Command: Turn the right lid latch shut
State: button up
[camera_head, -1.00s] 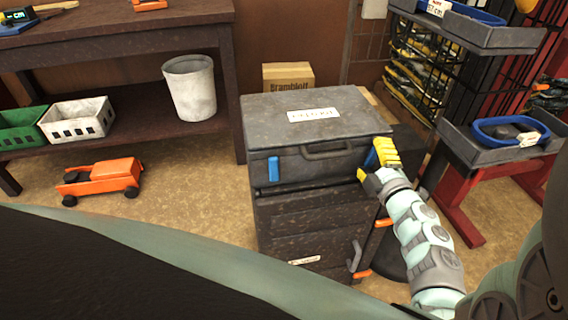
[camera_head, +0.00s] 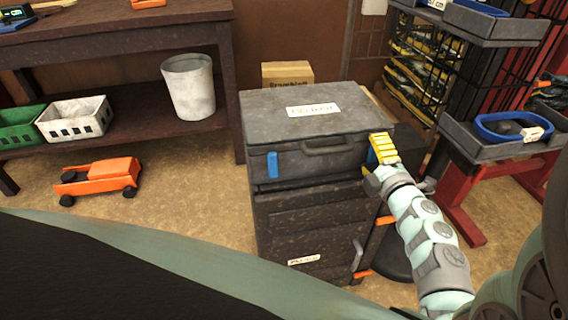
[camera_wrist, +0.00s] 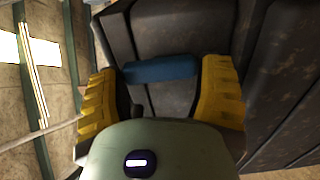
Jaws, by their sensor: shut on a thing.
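The right lid latch (camera_wrist: 160,68) is a blue bar on the front of the dark grey case. In the wrist view it lies crosswise between the two yellow finger pads, spanning most of the gap. My gripper (camera_wrist: 160,82) is shut on it. In the head view, my gripper (camera_head: 374,165) is at the right front corner of the case and hides most of the right latch; only a blue sliver (camera_head: 371,155) shows. The left latch (camera_head: 272,165), also blue, stands upright on the case front. The lid (camera_head: 270,108) lies flat and closed, with a white label.
A grey shelf rack with a blue-rimmed tray (camera_head: 515,128) stands at right. An orange toy vehicle (camera_head: 98,180) is on the floor at left. A white bin (camera_head: 190,87) sits under the workbench.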

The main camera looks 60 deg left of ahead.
jog(key=o, duration=1.2)
jog(key=shift+c, duration=0.2)
